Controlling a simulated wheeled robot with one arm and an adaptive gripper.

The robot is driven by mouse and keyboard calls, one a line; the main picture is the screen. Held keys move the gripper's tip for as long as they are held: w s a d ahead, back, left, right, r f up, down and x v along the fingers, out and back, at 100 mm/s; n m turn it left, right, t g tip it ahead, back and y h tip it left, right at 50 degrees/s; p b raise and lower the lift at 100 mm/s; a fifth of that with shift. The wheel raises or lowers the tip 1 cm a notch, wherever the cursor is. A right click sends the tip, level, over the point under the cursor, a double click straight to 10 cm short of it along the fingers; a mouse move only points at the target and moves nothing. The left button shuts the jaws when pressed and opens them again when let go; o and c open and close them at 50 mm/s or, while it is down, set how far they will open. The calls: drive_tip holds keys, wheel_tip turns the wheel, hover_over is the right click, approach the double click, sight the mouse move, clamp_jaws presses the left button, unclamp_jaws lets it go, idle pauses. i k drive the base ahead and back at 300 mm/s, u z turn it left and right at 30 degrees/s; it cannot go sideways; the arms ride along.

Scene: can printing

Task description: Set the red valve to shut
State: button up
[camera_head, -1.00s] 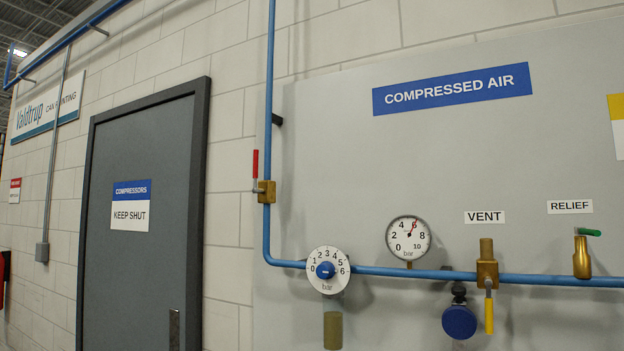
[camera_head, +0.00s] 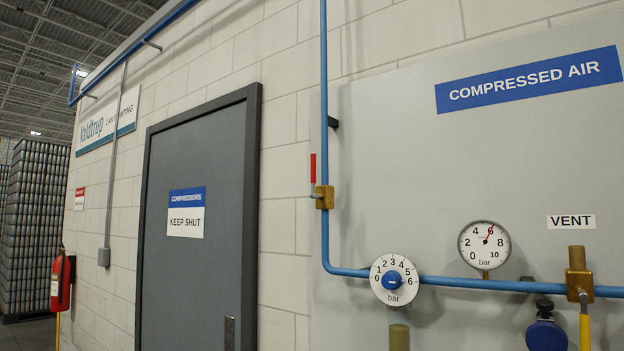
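The red valve handle (camera_head: 313,168) stands upright, in line with the vertical blue pipe (camera_head: 324,90), just left of it. Its brass body (camera_head: 324,197) sits on that pipe, to the right of the grey door. My gripper is not in this view.
The blue pipe bends right to a regulator dial (camera_head: 393,280), a pressure gauge (camera_head: 484,246) with its needle near 6, and a brass vent valve (camera_head: 577,272) with a yellow handle. A closed grey door (camera_head: 200,260) and a red fire extinguisher (camera_head: 61,283) are at left.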

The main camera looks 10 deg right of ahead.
sight(314, 196)
drive_tip(key=u, duration=1.95)
drive_tip(key=i, duration=1.65)
drive_tip(key=z, duration=1.6)
